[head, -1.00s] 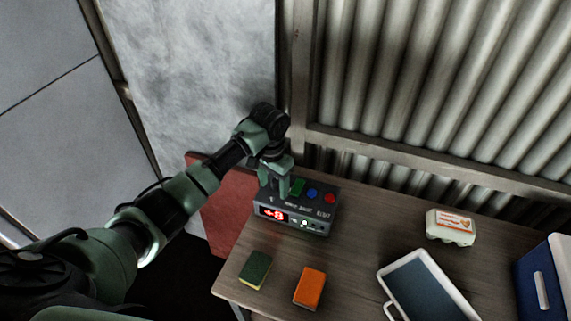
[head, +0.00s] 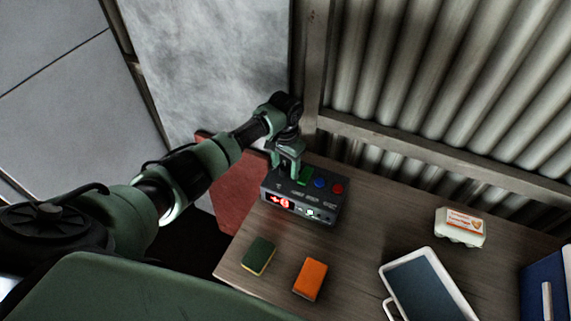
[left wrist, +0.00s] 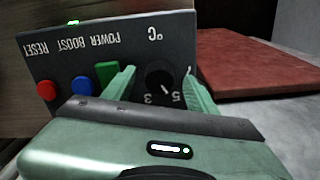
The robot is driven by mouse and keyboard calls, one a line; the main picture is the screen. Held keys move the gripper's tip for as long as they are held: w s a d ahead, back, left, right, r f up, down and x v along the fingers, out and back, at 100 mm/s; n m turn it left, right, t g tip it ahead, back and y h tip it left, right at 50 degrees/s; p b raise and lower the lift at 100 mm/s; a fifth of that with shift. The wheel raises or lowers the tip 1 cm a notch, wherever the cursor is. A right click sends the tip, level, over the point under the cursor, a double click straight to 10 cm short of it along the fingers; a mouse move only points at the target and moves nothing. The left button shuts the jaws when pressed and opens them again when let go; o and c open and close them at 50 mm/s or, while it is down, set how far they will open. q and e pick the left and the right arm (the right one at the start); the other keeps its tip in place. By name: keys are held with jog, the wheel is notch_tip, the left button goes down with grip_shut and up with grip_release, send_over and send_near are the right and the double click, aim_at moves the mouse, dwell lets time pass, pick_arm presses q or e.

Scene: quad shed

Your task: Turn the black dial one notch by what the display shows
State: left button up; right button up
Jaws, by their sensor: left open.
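A dark grey control box (head: 322,210) stands on the wooden table. Its front display (head: 280,202) shows a lit red sign and digit, too small to read surely, with small lit marks beside it. In the left wrist view the black dial (left wrist: 158,76) sits on the box top (left wrist: 60,52) under a "°C" label. Its white pointer line points between the marks 3 and 5. My left gripper (left wrist: 160,88) is open, with one finger on each side of the dial; contact is unclear. In the head view this gripper (head: 287,164) hides the dial. My right gripper is not in view.
Beside the dial are a green power switch (left wrist: 107,74), a blue button (left wrist: 82,86) and a red button (left wrist: 46,90). Sponges (head: 258,256) (head: 310,279), a tablet-like tray (head: 425,285), an egg carton (head: 460,227) and a blue box (head: 550,280) stand on the table.

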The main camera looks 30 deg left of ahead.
pick_arm(q)
jog(key=shift+s, duration=0.1)
jog(key=c, duration=1.1)
grip_shut()
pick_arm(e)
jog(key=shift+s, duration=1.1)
